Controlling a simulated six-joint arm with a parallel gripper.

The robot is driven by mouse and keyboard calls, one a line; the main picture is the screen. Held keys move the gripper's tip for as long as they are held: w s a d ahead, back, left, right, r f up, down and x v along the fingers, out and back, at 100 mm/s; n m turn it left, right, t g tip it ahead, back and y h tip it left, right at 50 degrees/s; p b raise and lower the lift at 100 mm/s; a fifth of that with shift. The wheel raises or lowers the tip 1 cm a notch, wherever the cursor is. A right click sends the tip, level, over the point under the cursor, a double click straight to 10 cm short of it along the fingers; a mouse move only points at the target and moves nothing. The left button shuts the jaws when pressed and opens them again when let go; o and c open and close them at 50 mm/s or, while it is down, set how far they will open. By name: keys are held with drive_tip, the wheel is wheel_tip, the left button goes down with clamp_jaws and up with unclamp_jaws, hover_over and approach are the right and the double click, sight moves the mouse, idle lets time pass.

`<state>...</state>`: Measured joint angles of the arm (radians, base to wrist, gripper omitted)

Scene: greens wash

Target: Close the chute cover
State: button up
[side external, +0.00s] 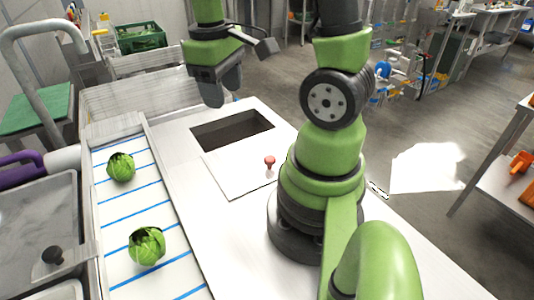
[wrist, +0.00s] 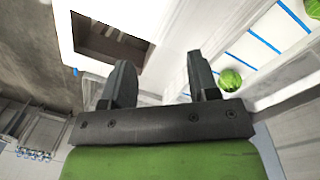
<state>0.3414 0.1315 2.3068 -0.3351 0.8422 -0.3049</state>
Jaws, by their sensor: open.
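The chute opening (side external: 232,130) is a dark rectangular hole in the white worktop, uncovered in the side view. The chute cover (side external: 232,177) is a flat white panel lying on the near side of the hole, with a red knob (side external: 270,161) standing near its right edge. My gripper (side external: 222,98) is above the far side of the hole, apart from the cover and knob. In the wrist view my gripper (wrist: 160,75) has its two fingers spread with nothing between them. The chute opening (wrist: 110,40) shows there beyond the left finger. I cannot make out the knob in the wrist view.
A white belt with blue stripes (side external: 135,208) runs along the left, carrying two green cabbages, one farther (side external: 121,167) and one nearer (side external: 147,245). A sink (side external: 40,225) is left of it. A green crate (side external: 141,38) stands behind. The worktop around the cover is clear.

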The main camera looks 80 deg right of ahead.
sight(268, 158)
drive_tip(key=s+d+f+g, duration=0.1)
drive_tip(key=s+f, duration=0.1)
drive_tip(key=f, duration=0.4)
drive_tip(key=s+d+f+n+g, duration=0.1)
drive_tip(key=s+d+f, duration=0.1)
drive_tip(key=f, duration=0.4)
drive_tip(key=s+d+f+n+g, duration=0.1)
drive_tip(key=s+f+g, duration=0.1)
drive_tip(key=f, duration=0.4)
drive_tip(key=shift+s+d+y, duration=0.3)
drive_tip(key=shift+s+d, duration=0.05)
drive_tip(key=shift+s, duration=0.05)
clamp_jaws()
drive_tip(key=shift+w+d, duration=0.1)
